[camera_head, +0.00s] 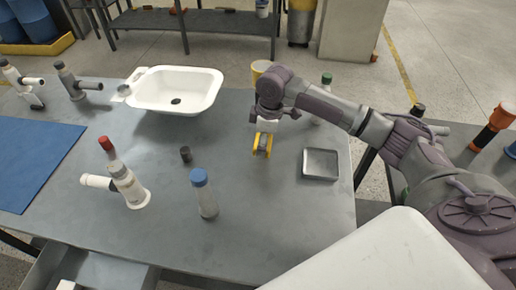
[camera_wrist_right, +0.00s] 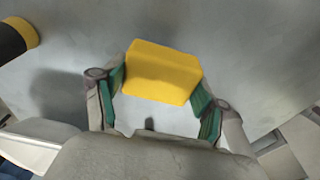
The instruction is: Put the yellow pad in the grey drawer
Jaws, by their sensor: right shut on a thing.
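The yellow pad (camera_wrist_right: 162,73) is a small block held between the green-lined fingertips of my right gripper (camera_wrist_right: 160,92) in the right wrist view. In the head view the right gripper (camera_head: 263,140) hangs over the right part of the table, with the pad's yellow (camera_head: 262,152) showing below it; the gripper partly hides the pad. The grey drawer (camera_head: 110,269) stands open below the table's front edge at the lower left, its inside partly in view. My left gripper is not in view.
A blue mat (camera_head: 38,160) covers the left. The front middle is clear.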

